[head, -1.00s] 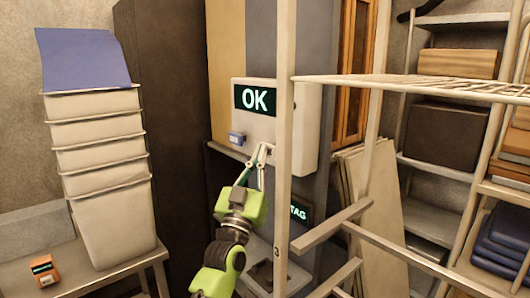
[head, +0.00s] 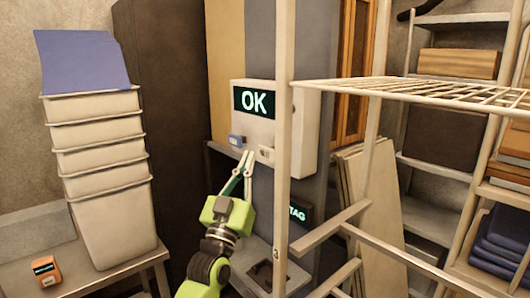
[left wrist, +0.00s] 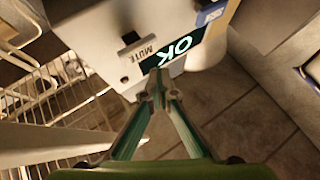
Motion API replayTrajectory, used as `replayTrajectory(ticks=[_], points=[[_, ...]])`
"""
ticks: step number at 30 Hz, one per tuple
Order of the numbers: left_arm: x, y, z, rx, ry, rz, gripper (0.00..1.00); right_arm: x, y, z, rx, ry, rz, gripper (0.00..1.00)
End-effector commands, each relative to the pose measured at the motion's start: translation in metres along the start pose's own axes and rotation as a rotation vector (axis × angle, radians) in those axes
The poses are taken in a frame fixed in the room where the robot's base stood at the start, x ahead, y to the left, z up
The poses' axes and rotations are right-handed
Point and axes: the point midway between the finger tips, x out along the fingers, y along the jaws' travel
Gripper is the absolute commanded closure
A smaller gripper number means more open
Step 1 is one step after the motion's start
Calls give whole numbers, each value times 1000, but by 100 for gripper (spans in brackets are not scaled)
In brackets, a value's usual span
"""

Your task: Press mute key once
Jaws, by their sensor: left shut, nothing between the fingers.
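A white wall unit (head: 299,120) carries a dark screen (head: 254,101) that reads "OK". In the head view a small key (head: 266,153) shows low on the unit's front, too small to read. My left gripper (head: 247,156) is shut and empty. Its tips are just below the unit's lower edge, left of that key and apart from it. The tips also show in the left wrist view (left wrist: 157,94). My right gripper is not in view.
A blue-fronted block (head: 236,140) is at the unit's lower left. A pale rack post (head: 284,200) and wire shelf (head: 420,88) stand close on the right. A "TAG" sign (head: 298,214) is below. Stacked bins (head: 105,185) stand on a table at left.

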Motion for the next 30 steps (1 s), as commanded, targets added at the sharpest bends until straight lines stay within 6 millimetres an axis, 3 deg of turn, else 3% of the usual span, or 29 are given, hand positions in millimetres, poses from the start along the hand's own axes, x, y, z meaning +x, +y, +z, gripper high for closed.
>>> replayTrajectory(ticks=[10,30], points=[[-20,-15,-15,0,-2,0,100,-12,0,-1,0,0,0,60],[-23,-16,-12,-1,-8,-1,100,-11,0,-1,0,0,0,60]])
